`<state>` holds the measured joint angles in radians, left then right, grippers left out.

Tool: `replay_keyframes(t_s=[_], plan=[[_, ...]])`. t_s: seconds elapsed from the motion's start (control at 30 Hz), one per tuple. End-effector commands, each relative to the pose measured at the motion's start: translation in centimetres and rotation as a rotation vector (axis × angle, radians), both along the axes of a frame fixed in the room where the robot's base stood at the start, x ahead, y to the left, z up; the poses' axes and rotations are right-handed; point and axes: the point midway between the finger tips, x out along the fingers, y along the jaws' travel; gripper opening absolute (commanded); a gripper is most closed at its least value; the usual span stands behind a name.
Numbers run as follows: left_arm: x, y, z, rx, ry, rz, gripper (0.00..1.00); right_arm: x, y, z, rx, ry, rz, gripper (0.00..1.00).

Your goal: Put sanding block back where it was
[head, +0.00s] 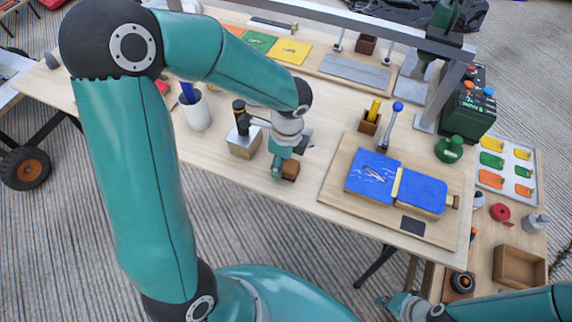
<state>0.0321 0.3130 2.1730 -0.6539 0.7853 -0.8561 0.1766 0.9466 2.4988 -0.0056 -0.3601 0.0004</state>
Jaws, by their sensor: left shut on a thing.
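A small brown block, which looks like the sanding block (291,169), is at my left gripper (281,168) near the front edge of the workbench (318,118). The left gripper is shut on it and points down. The fingers hide part of the block, and I cannot tell whether it touches the bench top. My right gripper (396,302) is low at the bottom of the view, in front of the bench. It is small and partly turned away, so its jaws are unclear.
Left of my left gripper stand a wooden block with a dark-handled tool (243,145) and a white cup (196,112). To the right lies a board (338,185) with a blue folded piece (420,193). A grey gantry frame (440,90) and a green box (469,100) stand at the right.

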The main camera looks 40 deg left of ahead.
Motion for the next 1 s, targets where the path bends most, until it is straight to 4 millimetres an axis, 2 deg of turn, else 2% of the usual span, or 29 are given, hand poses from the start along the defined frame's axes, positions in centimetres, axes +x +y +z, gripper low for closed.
replay_keyframes(t_s=[0.07, 0.4, 0.43, 0.57, 1.0], plan=[[-0.03, 0.01, -0.65, 0.0, 0.001, 0.0, 0.0, 0.0, 0.0, -0.15, 0.0, 0.0, 0.0, 0.0], [0.01, -0.04, -0.95, -0.001, 0.0, 0.0, 0.0, 0.0, 0.0, -0.38, 0.0, 0.0, 0.0, 0.0], [0.01, -0.04, -0.95, -0.001, 0.0, 0.0, 0.46, -0.01, 0.01, -0.39, 0.0, 0.0, 0.0, 0.0], [0.03, -0.05, -0.85, -0.001, 0.0, 0.0, 0.68, 0.0, 0.0, -0.29, 0.0, 0.0, 0.0, 0.0], [0.1, -0.1, -0.22, -0.001, -0.002, -0.001, 0.7, 0.0, 0.0, 0.03, 0.0, 0.0, 0.0, 0.0]])
